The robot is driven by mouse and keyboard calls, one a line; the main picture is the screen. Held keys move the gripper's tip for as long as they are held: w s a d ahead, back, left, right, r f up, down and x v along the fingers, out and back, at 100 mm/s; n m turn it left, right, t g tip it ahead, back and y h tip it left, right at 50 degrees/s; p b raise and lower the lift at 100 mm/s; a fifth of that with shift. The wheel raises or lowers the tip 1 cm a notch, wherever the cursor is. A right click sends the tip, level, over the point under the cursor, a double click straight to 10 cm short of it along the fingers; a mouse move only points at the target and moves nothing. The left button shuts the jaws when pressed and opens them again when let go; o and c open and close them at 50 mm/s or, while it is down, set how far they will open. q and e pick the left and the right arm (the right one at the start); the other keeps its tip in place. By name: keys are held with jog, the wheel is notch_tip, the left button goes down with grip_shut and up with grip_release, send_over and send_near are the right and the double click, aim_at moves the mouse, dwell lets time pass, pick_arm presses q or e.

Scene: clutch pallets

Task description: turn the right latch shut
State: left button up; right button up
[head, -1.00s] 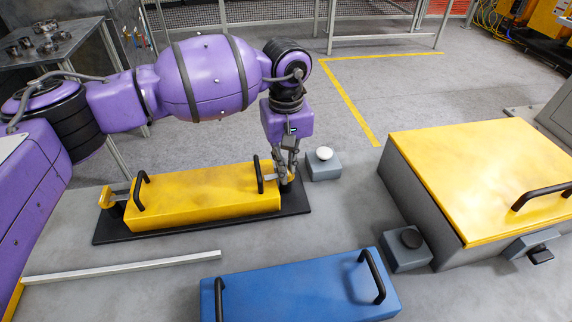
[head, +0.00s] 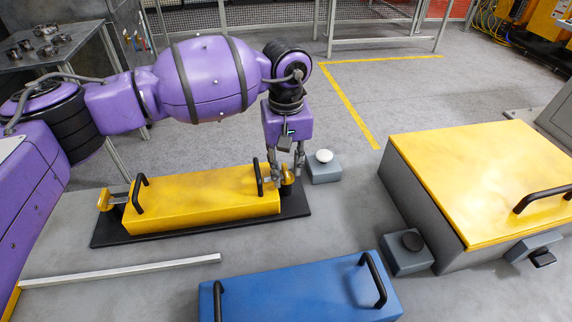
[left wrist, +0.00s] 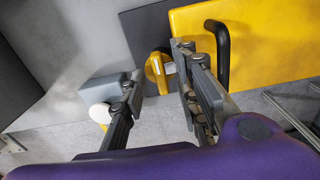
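The yellow right latch (head: 288,178) stands at the right end of a yellow block (head: 205,199), on a black base plate (head: 215,230). It also shows in the left wrist view (left wrist: 155,68), between and beyond my fingertips. My left gripper (head: 286,170) points down over this latch, with its fingers apart on either side of it. In the left wrist view my left gripper (left wrist: 158,75) is open; I cannot tell whether a finger touches the latch. The left latch (head: 105,200) is at the block's other end. My right gripper is out of view.
A grey box with a white button (head: 324,157) stands just right of the latch. The block's black handle (head: 258,176) is close to my left finger. A blue block (head: 300,292), a metal bar (head: 120,271) and a yellow-lidded case (head: 480,175) stand around the worktop.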

aim_at(286, 170)
pick_arm(q)
notch_tip(286, 170, up, 12)
dwell(0.6)
